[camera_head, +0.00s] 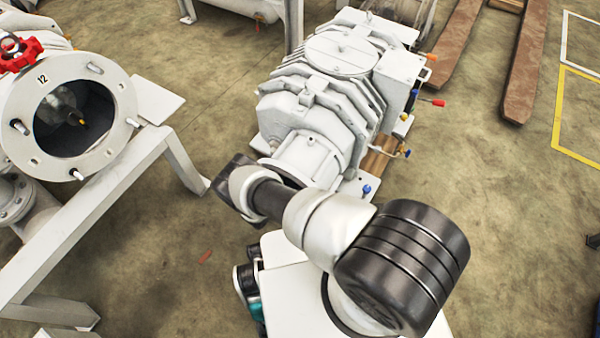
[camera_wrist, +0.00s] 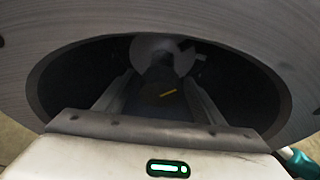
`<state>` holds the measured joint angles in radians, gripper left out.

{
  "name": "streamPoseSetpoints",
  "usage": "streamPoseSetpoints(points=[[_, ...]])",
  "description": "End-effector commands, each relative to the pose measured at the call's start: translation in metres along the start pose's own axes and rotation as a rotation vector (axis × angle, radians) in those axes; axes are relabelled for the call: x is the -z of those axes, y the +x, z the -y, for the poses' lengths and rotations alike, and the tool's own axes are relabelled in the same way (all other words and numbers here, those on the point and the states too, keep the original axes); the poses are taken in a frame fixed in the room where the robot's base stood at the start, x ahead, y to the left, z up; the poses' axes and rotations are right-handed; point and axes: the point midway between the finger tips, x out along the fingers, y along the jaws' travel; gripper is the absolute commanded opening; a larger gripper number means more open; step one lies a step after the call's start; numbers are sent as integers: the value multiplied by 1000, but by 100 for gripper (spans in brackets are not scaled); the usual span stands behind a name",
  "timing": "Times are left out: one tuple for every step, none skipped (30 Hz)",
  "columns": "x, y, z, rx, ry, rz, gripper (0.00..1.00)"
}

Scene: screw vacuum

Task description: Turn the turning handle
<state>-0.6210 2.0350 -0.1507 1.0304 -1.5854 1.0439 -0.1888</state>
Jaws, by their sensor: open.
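In the wrist view, my gripper (camera_wrist: 160,82) has its two fingers apart, one on each side, pointing into a dark round opening. Between and beyond the fingers, a pale rounded part (camera_wrist: 160,52) with a small yellow mark (camera_wrist: 167,93) shows inside; its shape is dim. I cannot tell whether this part is the turning handle. In the head view, a white flange marked 12 (camera_head: 122,110) at the left has a dark opening with a grey rounded part and a yellow tip (camera_head: 83,122) inside. My fingertips cannot be made out in the head view.
A red handwheel (camera_head: 18,50) is at the upper left. A white ribbed machine (camera_head: 310,112) with a red-ended lever (camera_head: 437,103) stands beyond my arm. A white stand (camera_head: 75,222) supports the left flange. Bare floor (camera_head: 180,265) lies between the stand and my body.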

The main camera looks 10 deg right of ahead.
Motion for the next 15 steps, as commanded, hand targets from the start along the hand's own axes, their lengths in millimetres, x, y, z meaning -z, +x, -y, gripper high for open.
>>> streamPoseSetpoints(points=[[0, 0, 0, 0, 0, 0, 62], [0, 0, 0, 0, 0, 0, 62], [0, 0, 0, 0, 0, 0, 62], [0, 0, 0, 0, 0, 0, 62], [0, 0, 0, 0, 0, 0, 62], [0, 0, 0, 0, 0, 0, 62], [0, 0, 0, 0, 0, 0, 57], [0, 0, 0, 0, 0, 0, 52], [0, 0, 0, 0, 0, 0, 46], [0, 0, 0, 0, 0, 0, 41], [0, 0, 0, 0, 0, 0, 36], [0, 0, 0, -1, 0, 0, 29], [0, 0, 0, -1, 0, 0, 24], [0, 0, 0, -1, 0, 0, 21], [0, 0, 0, -1, 1, 0, 21]])
